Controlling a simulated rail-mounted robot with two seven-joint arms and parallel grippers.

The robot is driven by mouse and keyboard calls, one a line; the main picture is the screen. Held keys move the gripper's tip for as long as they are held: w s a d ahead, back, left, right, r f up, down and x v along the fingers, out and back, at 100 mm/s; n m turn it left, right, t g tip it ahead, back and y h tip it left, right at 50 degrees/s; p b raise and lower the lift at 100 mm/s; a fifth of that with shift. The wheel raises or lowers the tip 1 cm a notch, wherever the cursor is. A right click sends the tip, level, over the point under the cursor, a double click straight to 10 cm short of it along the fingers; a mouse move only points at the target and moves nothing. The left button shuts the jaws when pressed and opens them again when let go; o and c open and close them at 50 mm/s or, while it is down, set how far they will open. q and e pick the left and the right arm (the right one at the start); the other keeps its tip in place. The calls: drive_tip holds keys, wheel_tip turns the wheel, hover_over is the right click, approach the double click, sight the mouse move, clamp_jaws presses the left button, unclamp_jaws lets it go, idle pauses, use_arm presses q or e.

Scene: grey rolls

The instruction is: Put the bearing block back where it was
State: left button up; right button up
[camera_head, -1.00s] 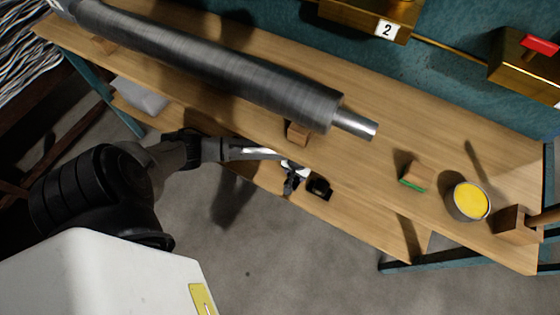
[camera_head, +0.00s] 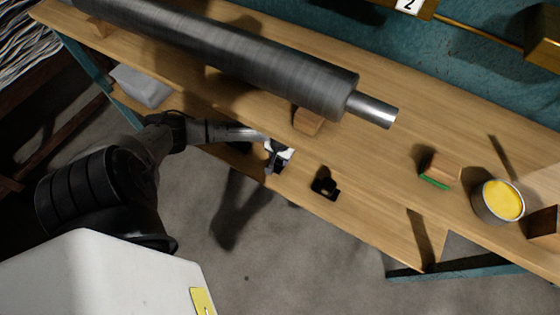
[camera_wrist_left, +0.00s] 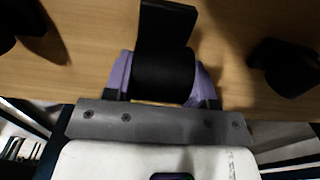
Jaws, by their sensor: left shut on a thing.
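My left gripper (camera_head: 278,157) is over the front edge of the wooden bench, left of a black block (camera_head: 325,187) that stands on the bench. In the left wrist view, its purple fingers (camera_wrist_left: 163,82) are shut on the bearing block (camera_wrist_left: 165,30), a black piece with a rounded body and a flat upright part. The held block is mostly hidden in the head view. In the left wrist view, one black block (camera_wrist_left: 285,68) stands to the right and a dark one (camera_wrist_left: 18,22) is partly cut off at the left. My right gripper is out of view.
A long grey roll (camera_head: 230,55) lies along the bench (camera_head: 375,215) on wooden supports (camera_head: 308,121). A green-edged wooden block (camera_head: 441,168) and a tin of yellow paint (camera_head: 498,202) stand to the right. Bare bench lies between the black block and the green-edged block.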

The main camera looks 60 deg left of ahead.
sight(280, 161)
use_arm(q)
wheel_tip(280, 161, down, 3)
drive_tip(key=shift+f+b, duration=0.1)
drive_tip(key=shift+b, duration=0.95)
drive_tip(key=o, duration=1.3)
drive_tip(key=shift+f, duration=0.1)
drive_tip(key=shift+c, duration=0.2)
